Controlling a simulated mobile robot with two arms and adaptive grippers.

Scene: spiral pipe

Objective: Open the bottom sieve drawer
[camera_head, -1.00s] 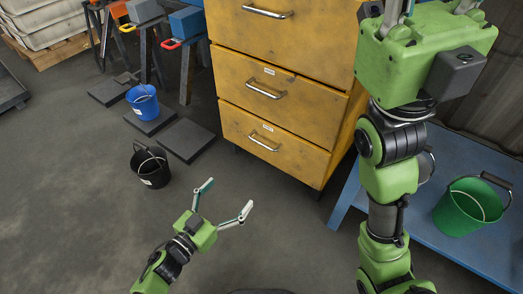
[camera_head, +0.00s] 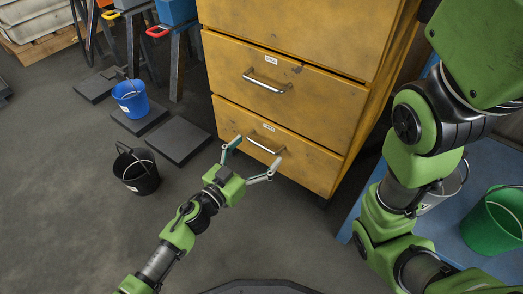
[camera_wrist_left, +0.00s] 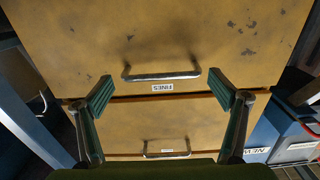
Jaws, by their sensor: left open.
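The bottom drawer (camera_head: 240,125) of the yellow cabinet is shut and has a metal bar handle (camera_head: 265,147). My left gripper (camera_head: 257,153) is open in front of it, with one fingertip to each side of the handle. The left wrist view is upside down relative to the cabinet; there the bottom drawer's handle (camera_wrist_left: 162,76) with its FINES label lies between and a little beyond the open fingers (camera_wrist_left: 164,95). I cannot tell how far the fingertips are from the drawer front. My right arm rises at the right, and its gripper is out of the frame.
The middle drawer (camera_head: 320,100) above is shut. A black bucket (camera_head: 137,173) and a blue bucket (camera_head: 131,98) stand at left near dark floor slabs (camera_head: 178,141). A blue bench (camera_head: 470,240) with a green bucket (camera_head: 492,222) is at right. The floor before the cabinet is clear.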

